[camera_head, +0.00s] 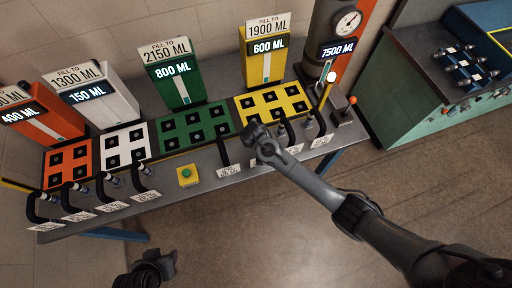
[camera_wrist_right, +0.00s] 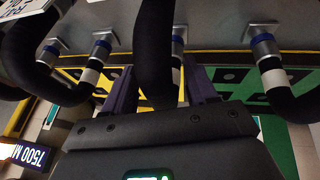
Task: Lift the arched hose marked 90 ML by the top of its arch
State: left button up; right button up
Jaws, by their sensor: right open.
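Several black arched hoses stand along the table's front edge, such as one at the left (camera_head: 71,196) and one in the middle (camera_head: 223,152). Each has a white tag; the tags are too small to read, so I cannot tell which is marked 90 ML. My right gripper (camera_head: 262,138) is over the right part of the row and hides part of it. In the right wrist view its two fingers (camera_wrist_right: 160,92) are open, with a black hose (camera_wrist_right: 154,45) seen between them; contact cannot be told. My left gripper (camera_head: 160,265) is low at the bottom edge, away from the hoses.
Neighbouring hoses (camera_wrist_right: 285,100) are close on both sides of the right gripper. Behind are orange, white, green (camera_head: 180,143) and yellow (camera_head: 255,92) panels with upright displays. A yellow box with a green button (camera_head: 187,175) is on the table. The floor in front is clear.

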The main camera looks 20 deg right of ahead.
jog(key=shift+f, duration=0.15)
grip_shut()
jog(key=shift+w, duration=0.1)
dwell(0.3)
